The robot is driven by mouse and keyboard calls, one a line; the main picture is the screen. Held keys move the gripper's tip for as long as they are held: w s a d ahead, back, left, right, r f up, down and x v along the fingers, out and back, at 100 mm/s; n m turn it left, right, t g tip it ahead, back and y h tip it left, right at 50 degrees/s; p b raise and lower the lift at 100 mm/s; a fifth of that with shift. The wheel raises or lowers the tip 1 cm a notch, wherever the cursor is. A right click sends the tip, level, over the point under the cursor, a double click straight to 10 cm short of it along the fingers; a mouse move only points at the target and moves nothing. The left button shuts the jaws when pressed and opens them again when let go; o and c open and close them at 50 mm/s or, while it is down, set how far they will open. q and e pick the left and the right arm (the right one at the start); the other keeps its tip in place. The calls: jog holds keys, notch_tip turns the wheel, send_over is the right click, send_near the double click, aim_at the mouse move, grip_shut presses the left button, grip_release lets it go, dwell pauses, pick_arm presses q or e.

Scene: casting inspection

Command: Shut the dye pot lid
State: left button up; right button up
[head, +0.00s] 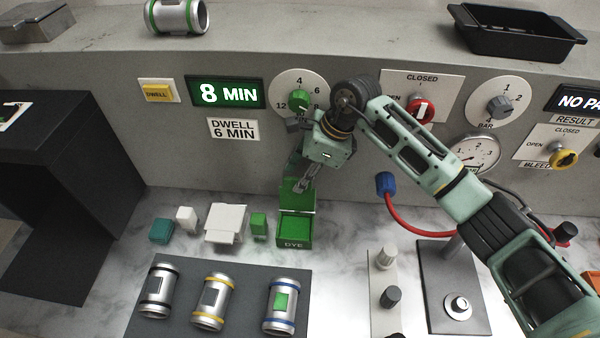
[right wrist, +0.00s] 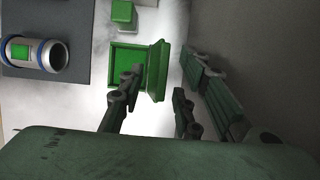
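The dye pot (head: 294,230) is a small green box marked DYE on the marble counter. Its green lid (head: 297,198) stands raised at the pot's back edge, so the pot is open. In the right wrist view the open pot (right wrist: 127,55) shows with the lid (right wrist: 158,70) on its right side. My right gripper (head: 303,183) reaches down from behind, close to the lid. In the right wrist view its fingers (right wrist: 157,92) are apart, with the lid's near end around the gap between them; I cannot tell if they touch it. My left gripper is not in view.
A green block (head: 259,224) and a white box (head: 225,223) stand left of the pot. A dark mat (head: 235,265) with three metal cylinders lies in front. A red hose (head: 400,225) runs to the right.

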jog(key=shift+x, duration=0.85)
grip_shut()
jog(key=shift+r, duration=0.1)
